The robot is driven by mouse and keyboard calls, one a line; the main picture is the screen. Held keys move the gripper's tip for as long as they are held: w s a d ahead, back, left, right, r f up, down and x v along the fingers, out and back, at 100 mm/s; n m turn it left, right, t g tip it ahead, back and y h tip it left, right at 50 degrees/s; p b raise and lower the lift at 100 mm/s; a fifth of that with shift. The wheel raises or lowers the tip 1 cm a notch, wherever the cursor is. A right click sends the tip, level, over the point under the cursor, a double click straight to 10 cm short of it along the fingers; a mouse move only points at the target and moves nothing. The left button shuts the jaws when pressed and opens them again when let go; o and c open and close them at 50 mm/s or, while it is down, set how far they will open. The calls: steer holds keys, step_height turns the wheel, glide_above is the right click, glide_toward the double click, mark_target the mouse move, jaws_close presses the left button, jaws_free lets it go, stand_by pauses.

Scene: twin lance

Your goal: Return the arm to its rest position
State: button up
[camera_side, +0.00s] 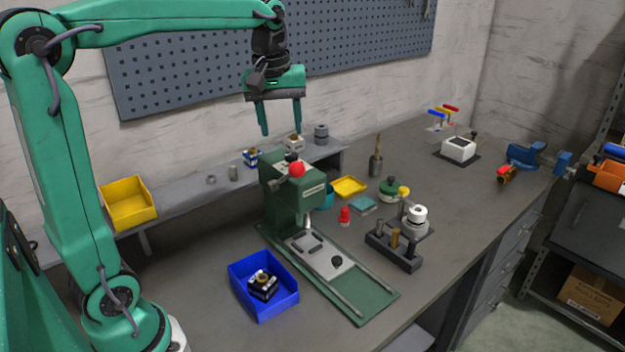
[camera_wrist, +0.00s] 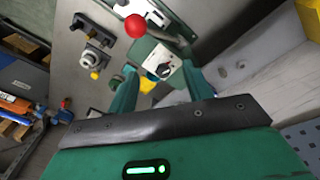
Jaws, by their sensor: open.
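My gripper (camera_side: 281,118) is at the end of my green arm, high above the bench in front of the pegboard. Its two green fingers point down, stand apart and have nothing between them. In the wrist view my gripper (camera_wrist: 158,85) shows its fingers spread over the scene below. The green press (camera_side: 290,195) with a red knob stands on the bench below and is apart from the fingers. In the wrist view the press (camera_wrist: 160,62) lies beyond the fingertips.
A blue bin (camera_side: 264,286) holding a dark part sits left of the press base. A yellow bin (camera_side: 128,204) is on the raised shelf (camera_side: 200,190). A dark fixture (camera_side: 393,248) stands to the right. The pegboard (camera_side: 190,72) is behind my gripper. The air around it is clear.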

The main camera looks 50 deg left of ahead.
steer(key=s+d+f+m+t, duration=0.2)
steer(key=s+m, duration=0.3)
steer(key=s, duration=0.3)
steer(key=s+d+f+m+t, duration=0.2)
steer(key=s+d+f+m, duration=0.3)
steer(key=s, duration=0.3)
steer(key=shift+d+f, duration=0.2)
steer(key=shift+d, duration=0.1)
